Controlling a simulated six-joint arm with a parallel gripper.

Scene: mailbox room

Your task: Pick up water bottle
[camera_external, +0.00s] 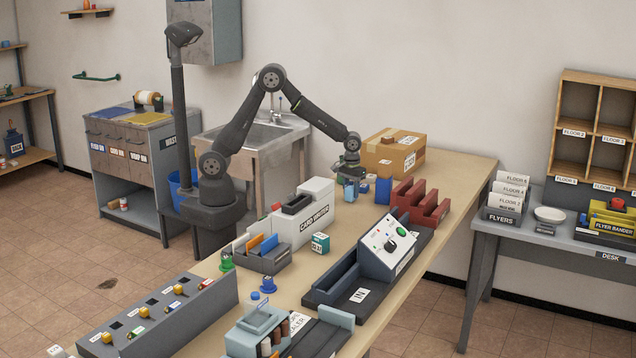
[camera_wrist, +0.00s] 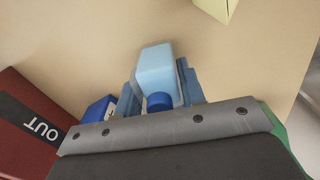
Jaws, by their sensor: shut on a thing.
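The water bottle is a light blue, boxy bottle (camera_wrist: 155,68) with a dark blue cap. In the wrist view it lies between the two blue-grey fingers of my gripper (camera_wrist: 158,88), which are shut on its sides. In the external view my gripper (camera_external: 351,186) points down over the far part of the long table, with the bottle (camera_external: 349,193) small and partly hidden between the fingers. I cannot tell whether the bottle's base touches the table.
A blue box (camera_external: 383,190) and a red OUT rack (camera_external: 420,205) stand close on the right. A cardboard box (camera_external: 390,158) is behind. The white card writer (camera_external: 310,215) stands to the left, and a control console (camera_external: 388,245) in front. Bare tabletop (camera_external: 455,175) lies at the far right.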

